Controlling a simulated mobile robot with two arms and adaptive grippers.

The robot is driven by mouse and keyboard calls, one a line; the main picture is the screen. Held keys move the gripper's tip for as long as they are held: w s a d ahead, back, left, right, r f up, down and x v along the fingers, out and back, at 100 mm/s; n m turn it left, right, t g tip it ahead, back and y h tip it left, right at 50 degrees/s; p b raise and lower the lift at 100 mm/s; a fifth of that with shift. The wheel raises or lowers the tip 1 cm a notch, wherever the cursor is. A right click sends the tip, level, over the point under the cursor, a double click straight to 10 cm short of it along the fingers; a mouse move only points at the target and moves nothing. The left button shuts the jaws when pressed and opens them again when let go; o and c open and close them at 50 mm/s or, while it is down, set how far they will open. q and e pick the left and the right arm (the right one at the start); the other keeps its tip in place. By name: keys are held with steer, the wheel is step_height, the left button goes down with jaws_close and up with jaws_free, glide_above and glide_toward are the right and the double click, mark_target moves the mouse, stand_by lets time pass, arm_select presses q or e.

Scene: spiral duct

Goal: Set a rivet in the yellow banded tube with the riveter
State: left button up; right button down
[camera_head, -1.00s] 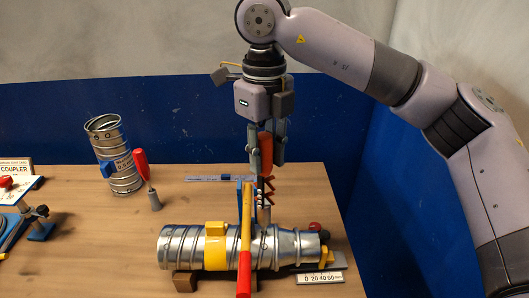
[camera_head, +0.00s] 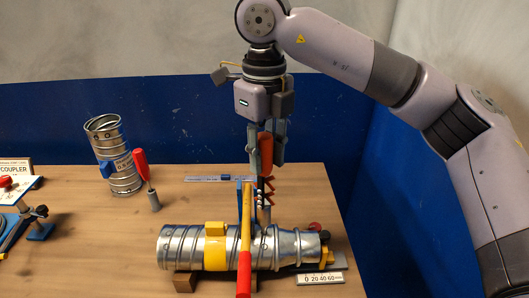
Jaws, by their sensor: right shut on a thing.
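The yellow banded tube (camera_head: 213,250) is a ribbed silver duct lying on its side across low supports, with a yellow band and block near its middle. My right gripper (camera_head: 266,158) points down above the duct and is shut on the orange-red handle of a tool, likely the riveter (camera_head: 266,152). The tool's dark lower part and red pieces hang down just behind the duct. I cannot tell whether its tip touches the tube. My left gripper does not show.
A yellow tool with a red handle (camera_head: 244,272) crosses the duct's front. A standing silver duct (camera_head: 118,165) and a red-handled tool (camera_head: 142,170) are to the left. A scale plate (camera_head: 320,278) lies at front right. A blue-grey ruler (camera_head: 215,179) lies behind.

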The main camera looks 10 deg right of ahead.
mark_target(265, 135)
steer(key=shift+f+b, duration=0.3)
steer(key=shift+f, duration=0.05)
stand_by(0.3)
steer(key=shift+s+f, duration=0.15)
steer(key=shift+f, duration=0.1)
stand_by(0.7)
steer(key=shift+w+r+p, duration=0.25)
steer(key=shift+r+p, duration=0.5)
steer(key=shift+r, duration=0.45)
step_height(265, 135, up, 2)
steer(key=shift+s+r+p, duration=0.1)
steer(key=shift+s+p, duration=0.05)
steer(key=shift+p, duration=0.55)
steer(key=shift+r+p, duration=1)
steer(key=shift+r, duration=0.4)
steer(key=shift+f, duration=0.15)
